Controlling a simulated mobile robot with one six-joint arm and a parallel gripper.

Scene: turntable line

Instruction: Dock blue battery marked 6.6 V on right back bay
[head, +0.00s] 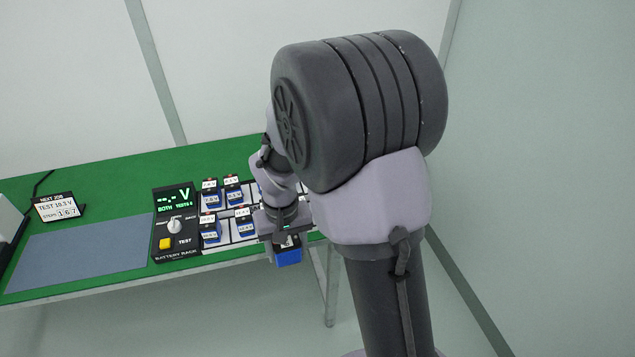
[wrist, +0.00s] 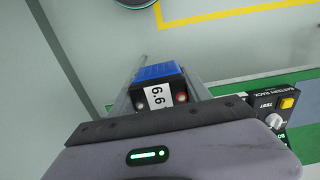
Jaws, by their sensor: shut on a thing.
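My gripper (head: 283,240) is shut on a blue battery (head: 288,257). In the wrist view the battery (wrist: 158,72) sits between my fingers, with a white label reading 6.6 and two terminals on its black top. The rack's right bays are largely hidden behind my arm in the head view.
The rack's black control panel (head: 176,223) has a display, a knob and a yellow button. A grey mat (head: 80,255) and a job sign (head: 60,206) are on the green table (head: 120,185) at left. The mat is clear.

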